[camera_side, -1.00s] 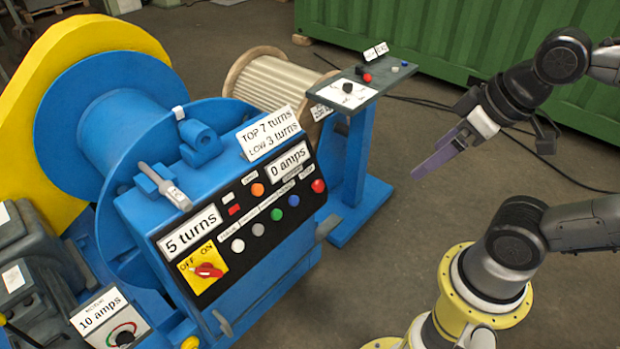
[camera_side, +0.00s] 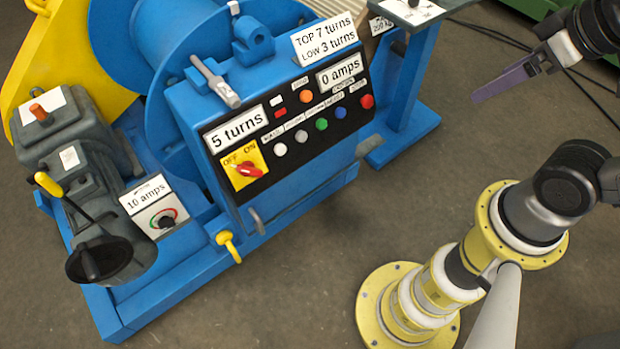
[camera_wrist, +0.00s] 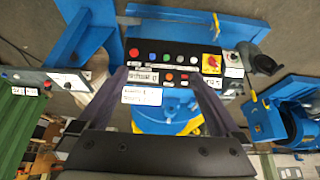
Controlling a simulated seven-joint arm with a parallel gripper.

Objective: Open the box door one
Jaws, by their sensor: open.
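The blue control box (camera_side: 310,188) stands in the middle of the side view, with a black button panel (camera_side: 290,122) on its sloped top. Its front face below the panel looks closed. A grey handle (camera_side: 257,221) shows at its lower left and another (camera_side: 370,145) at its right edge. No label marks door one. My gripper (camera_side: 476,98), with purple fingers, is open and empty in the air right of the box, apart from it. In the wrist view its fingers (camera_wrist: 158,75) spread on either side of the panel's labels; the box (camera_wrist: 188,30) lies beyond them.
A grey gearbox with a hand wheel (camera_side: 100,259) and a yellow lever (camera_side: 228,245) stand left of the box. A blue pedestal (camera_side: 407,125) stands behind it at the right. The floor (camera_side: 320,270) between the box and my yellow base is clear.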

